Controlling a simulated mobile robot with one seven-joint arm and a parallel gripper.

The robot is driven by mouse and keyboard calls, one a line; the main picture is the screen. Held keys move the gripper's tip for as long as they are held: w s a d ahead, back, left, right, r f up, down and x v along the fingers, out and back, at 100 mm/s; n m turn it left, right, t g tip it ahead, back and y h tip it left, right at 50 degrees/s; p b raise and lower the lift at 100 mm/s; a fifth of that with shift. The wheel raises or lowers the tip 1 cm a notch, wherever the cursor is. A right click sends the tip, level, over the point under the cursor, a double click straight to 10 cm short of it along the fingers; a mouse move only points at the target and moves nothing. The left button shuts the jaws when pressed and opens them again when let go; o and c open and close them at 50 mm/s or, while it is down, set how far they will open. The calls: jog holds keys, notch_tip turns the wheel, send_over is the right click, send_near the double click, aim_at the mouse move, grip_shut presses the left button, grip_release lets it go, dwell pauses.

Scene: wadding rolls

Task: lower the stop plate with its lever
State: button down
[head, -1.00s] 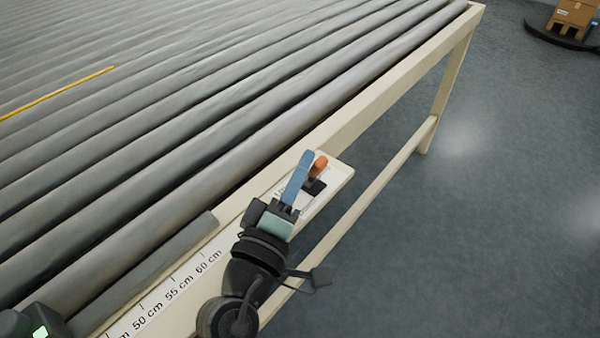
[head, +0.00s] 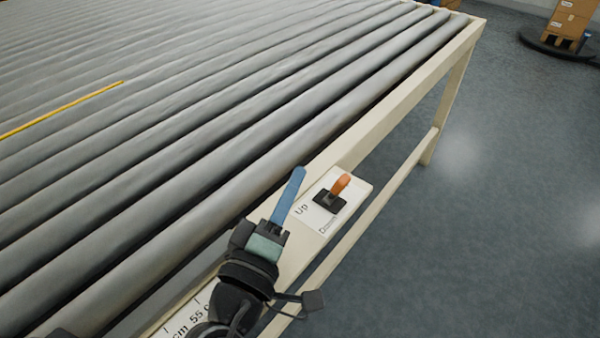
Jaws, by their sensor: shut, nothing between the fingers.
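The lever (head: 340,185) has an orange handle on a black base (head: 328,204). It stands on a pale plate at the table's side rail, with "Up" printed to its left and a second label, apparently "Down", below it. The handle leans up and slightly right in the picture, nearer neither label clearly. My gripper (head: 297,173) has blue fingers, shut and empty, just left of the lever with a visible gap. The fingers point up the picture, over the rail's inner edge. A dark grey strip (head: 180,290) runs beside the scale, partly hidden by my gripper; I cannot tell whether it is the stop plate.
Long grey wadding rolls (head: 190,150) fill the table. A yellow strip (head: 62,110) lies across them at left. A printed centimetre scale (head: 190,318) runs along the rail (head: 400,95). Open floor (head: 480,230) lies to the right; boxes (head: 570,20) stand far off.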

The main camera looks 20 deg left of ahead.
jog(key=s, duration=0.3)
jog(key=s+b, duration=0.1)
jog(key=s, duration=0.1)
jog(key=shift+s+d+f, duration=0.1)
jog(key=shift+s+f, duration=0.2)
jog(key=shift+f, duration=0.1)
jog(key=shift+s+r, duration=0.1)
jog(key=shift+s, duration=0.3)
jog(key=shift+d, duration=0.1)
jog(key=w+d+r+m+t, duration=0.1)
jog(key=w+d+r+m, duration=0.2)
jog(key=r, duration=0.5)
jog(key=w+d+r+m+t+h, duration=0.1)
jog(key=d+r+m+t, duration=0.2)
jog(key=r, duration=0.4)
jog(key=w+d+r+m, duration=0.25)
jog(key=r+m, duration=0.25)
jog(key=r, duration=0.3)
jog(key=s+d+r+m+t+y, duration=0.1)
jog(key=s+d+r+t, duration=0.15)
jog(key=r, duration=0.45)
jog(key=s+d+r+m+t, duration=0.2)
jog(key=s+r, duration=0.2)
jog(key=r, duration=0.3)
notch_tip(320, 180, up, 19)
jog(key=p, duration=1.8)
jog(key=shift+s+y+p, duration=0.2)
jog(key=shift+y+p, duration=0.1)
jog(key=shift+p, duration=0.1)
jog(key=shift+g, duration=0.25)
